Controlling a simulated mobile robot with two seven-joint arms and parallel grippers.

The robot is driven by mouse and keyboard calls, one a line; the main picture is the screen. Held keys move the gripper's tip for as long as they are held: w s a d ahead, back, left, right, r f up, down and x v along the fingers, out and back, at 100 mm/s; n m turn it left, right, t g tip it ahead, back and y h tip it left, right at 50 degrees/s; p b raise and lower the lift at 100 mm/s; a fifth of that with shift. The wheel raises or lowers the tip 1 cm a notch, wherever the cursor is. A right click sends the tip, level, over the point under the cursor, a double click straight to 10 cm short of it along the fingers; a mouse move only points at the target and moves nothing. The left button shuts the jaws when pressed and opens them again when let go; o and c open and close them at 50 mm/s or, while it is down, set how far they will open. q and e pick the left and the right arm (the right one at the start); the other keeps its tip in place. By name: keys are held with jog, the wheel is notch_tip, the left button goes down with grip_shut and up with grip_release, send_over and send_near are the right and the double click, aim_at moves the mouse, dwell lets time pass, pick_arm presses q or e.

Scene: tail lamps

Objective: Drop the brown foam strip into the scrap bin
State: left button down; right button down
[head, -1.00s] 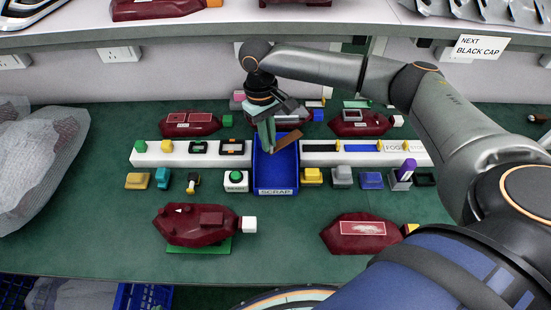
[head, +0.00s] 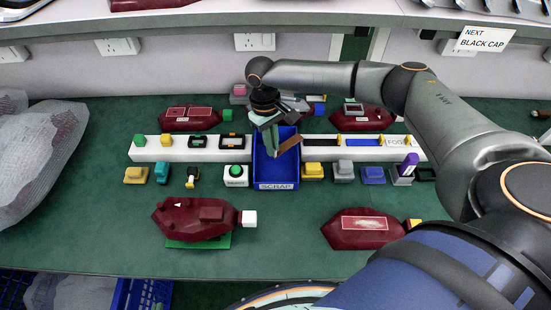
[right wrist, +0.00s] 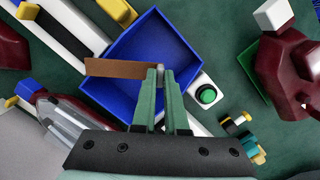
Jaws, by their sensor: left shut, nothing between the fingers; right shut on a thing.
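The brown foam strip (head: 288,146) is held above the blue scrap bin (head: 270,173), which is labelled SCRAP. My right gripper (head: 275,151) is shut on one end of the strip. In the right wrist view the strip (right wrist: 118,68) sticks out to the left from the fingertips of the right gripper (right wrist: 160,72), over the blue interior of the bin (right wrist: 165,38). I cannot tell exactly how high the strip is above the bin floor. My left gripper is not in view.
A white rail (head: 190,148) with coloured parts lies on both sides of the bin. A row of small parts, such as a green button box (head: 236,174), stands in front. Dark red lamps (head: 195,219) lie around. A shelf (head: 230,22) runs above the back.

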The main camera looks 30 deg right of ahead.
jog(key=c, duration=0.9)
grip_release()
jog(key=shift+o, duration=0.2)
jog(key=shift+r, duration=0.1)
notch_tip(320, 180, up, 12)
jog(key=w, duration=0.2)
jog(key=shift+a+r, duration=0.15)
jog(key=shift+r, duration=0.05)
jog(key=shift+s+f, duration=0.1)
jog(key=shift+s, duration=0.05)
